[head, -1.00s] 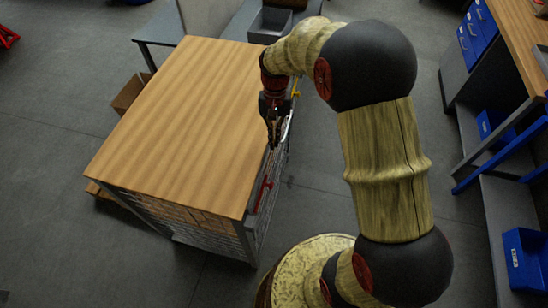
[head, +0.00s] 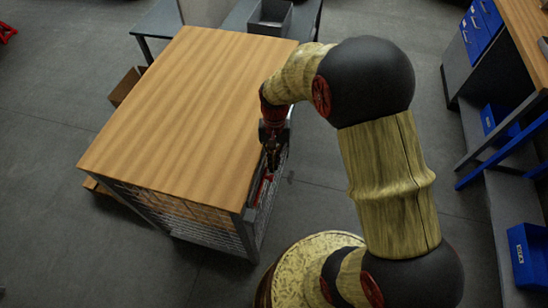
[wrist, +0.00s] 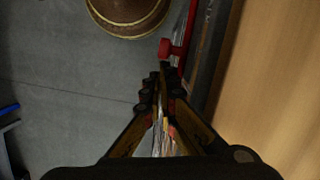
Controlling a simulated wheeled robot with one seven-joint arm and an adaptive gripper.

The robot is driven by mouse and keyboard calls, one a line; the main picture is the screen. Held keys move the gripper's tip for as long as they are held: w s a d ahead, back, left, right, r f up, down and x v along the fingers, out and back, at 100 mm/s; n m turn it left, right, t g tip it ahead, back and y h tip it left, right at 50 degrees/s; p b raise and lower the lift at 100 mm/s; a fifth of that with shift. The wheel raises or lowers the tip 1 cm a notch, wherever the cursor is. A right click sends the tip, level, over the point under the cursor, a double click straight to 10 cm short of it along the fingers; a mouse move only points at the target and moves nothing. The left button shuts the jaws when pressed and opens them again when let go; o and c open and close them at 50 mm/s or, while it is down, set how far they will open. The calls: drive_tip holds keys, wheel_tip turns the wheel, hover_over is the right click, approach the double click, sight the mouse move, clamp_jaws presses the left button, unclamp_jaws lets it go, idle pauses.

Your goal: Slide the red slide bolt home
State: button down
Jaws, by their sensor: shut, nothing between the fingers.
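The red slide bolt (head: 264,187) sits on the right side of the wood-topped bench, just below the top's edge and near its front corner. In the wrist view its red knob (wrist: 166,48) sticks out to the left from a red bar. My gripper (head: 272,166) points down beside the bench's right edge, close to the far end of the bolt. In the wrist view the closed fingertips (wrist: 162,70) are just below the knob in the picture, with nothing seen between them. I cannot tell whether they touch it.
The bench's wooden top (head: 180,110) is bare, and its side has wire mesh (head: 190,215). Grey floor is open to the right of the bench. A grey bin (head: 270,17) stands behind. A workbench with blue drawers and a blue bin (head: 526,255) is at far right.

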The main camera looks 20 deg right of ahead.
drive_tip(key=s+a+p, duration=0.1)
drive_tip(key=s, duration=0.1)
drive_tip(key=s+a+p, duration=0.2)
drive_tip(key=shift+r, duration=0.2)
drive_tip(key=shift+s+a+f, duration=0.15)
drive_tip(key=shift+s+a, duration=0.05)
drive_tip(key=shift+s, duration=0.05)
idle(0.3)
drive_tip(key=s+a+r+v, duration=0.1)
drive_tip(key=s+v, duration=0.1)
drive_tip(key=v, duration=0.9)
hover_over(269, 177)
drive_tip(key=w, duration=0.1)
drive_tip(key=shift+w+d, duration=0.15)
drive_tip(key=shift+d, duration=0.25)
